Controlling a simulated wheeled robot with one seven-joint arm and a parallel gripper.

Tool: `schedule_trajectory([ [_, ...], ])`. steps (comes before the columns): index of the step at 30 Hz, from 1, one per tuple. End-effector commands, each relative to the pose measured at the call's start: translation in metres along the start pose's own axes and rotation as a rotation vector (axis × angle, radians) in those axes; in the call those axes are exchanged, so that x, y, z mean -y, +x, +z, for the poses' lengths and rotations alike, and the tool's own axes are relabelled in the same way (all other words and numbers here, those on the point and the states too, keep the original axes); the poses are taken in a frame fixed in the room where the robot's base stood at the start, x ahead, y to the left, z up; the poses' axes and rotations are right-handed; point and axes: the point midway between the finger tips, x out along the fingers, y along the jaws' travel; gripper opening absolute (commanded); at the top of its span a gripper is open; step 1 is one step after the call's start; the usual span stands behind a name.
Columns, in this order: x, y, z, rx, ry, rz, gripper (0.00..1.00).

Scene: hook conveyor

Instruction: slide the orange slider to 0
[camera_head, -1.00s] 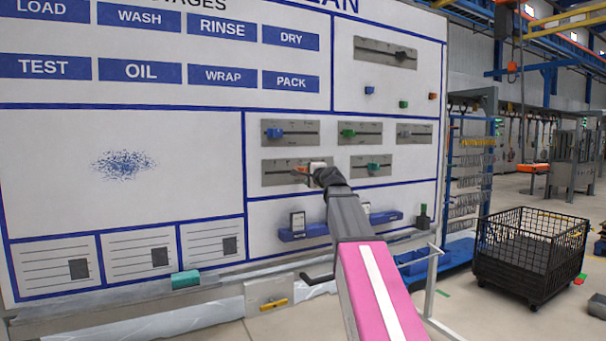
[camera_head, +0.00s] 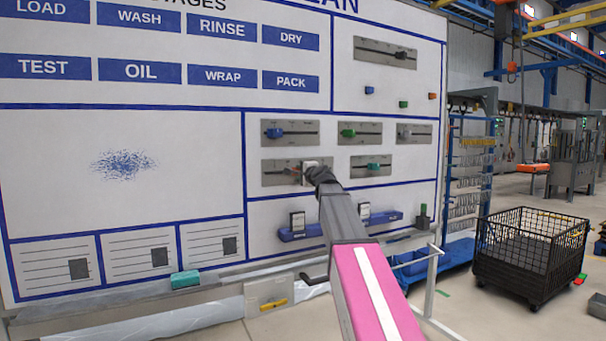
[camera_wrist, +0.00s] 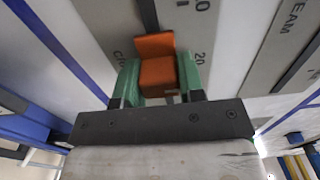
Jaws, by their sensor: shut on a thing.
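The orange slider (camera_wrist: 156,62) sits on its grey plate, between the two green fingers of my gripper (camera_wrist: 158,80) in the wrist view. The fingers are shut on it from both sides. A dark slot runs from the slider toward the top of the wrist view. Printed marks, a 20 beside the slider and a 0 further up, show on the plate. In the head view, my gripper (camera_head: 310,168) is at the lower left slider plate (camera_head: 278,178) on the board, and the slider is mostly hidden there.
Plates with a blue slider (camera_head: 275,133), a green slider (camera_head: 348,133) and a teal slider (camera_head: 373,166) are close around my gripper. A blue ledge (camera_head: 300,236) sticks out below. A black wire crate (camera_head: 531,258) stands on the floor to the right.

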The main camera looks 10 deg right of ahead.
Motion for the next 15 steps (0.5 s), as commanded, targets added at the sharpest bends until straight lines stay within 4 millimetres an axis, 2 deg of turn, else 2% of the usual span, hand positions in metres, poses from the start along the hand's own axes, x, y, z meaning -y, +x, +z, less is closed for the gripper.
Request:
schedule_trajectory([
  [9,-0.001,-0.001,0.069,0.005,0.000,0.001,0.00],
  [15,-0.001,-0.001,0.100,0.003,0.000,0.002,0.00],
])
